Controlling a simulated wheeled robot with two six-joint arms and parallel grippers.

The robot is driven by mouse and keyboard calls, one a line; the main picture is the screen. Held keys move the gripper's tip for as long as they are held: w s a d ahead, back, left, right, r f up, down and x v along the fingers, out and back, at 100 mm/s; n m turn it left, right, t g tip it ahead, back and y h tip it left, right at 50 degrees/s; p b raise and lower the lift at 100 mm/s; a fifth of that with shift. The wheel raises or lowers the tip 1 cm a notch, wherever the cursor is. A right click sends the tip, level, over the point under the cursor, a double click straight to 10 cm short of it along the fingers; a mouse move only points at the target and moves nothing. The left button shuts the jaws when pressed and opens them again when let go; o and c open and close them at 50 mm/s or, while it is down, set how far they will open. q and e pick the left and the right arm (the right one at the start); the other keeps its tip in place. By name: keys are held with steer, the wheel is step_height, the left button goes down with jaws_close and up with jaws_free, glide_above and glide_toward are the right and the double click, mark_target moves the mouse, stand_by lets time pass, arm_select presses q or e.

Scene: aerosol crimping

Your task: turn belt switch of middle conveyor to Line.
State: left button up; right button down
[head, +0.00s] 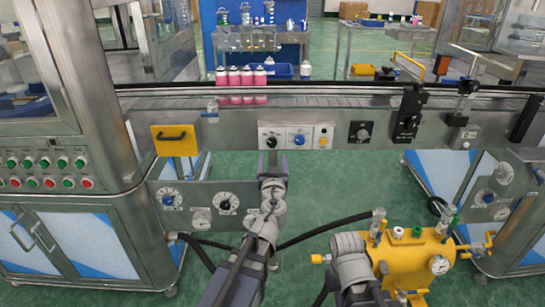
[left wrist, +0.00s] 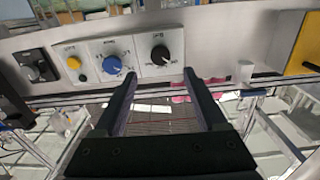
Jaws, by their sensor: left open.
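The middle conveyor's front panel carries a black rotary switch (head: 271,142), a blue knob (head: 298,140) and a yellow button (head: 322,140), side by side on white plates. In the left wrist view the black switch (left wrist: 160,55) has a white pointer mark, but its label is too small to read. My left gripper (head: 272,158) is open and empty, just below and in front of the black switch. In the left wrist view its two fingers (left wrist: 160,74) stand on either side of the switch's line, apart from it. Part of my right arm shows, but its fingers do not.
A dial box (head: 360,132) sits further right on the panel, and a yellow handled plate (head: 175,140) is at left. Pink cans (head: 241,84) stand on the belt. A yellow tank (head: 415,258) with a gauge stands at lower right. Hoses cross the green floor.

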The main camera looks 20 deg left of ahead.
mark_target(272, 143)
arm_select(q)
steer(key=shift+x, duration=3.95)
jaws_close()
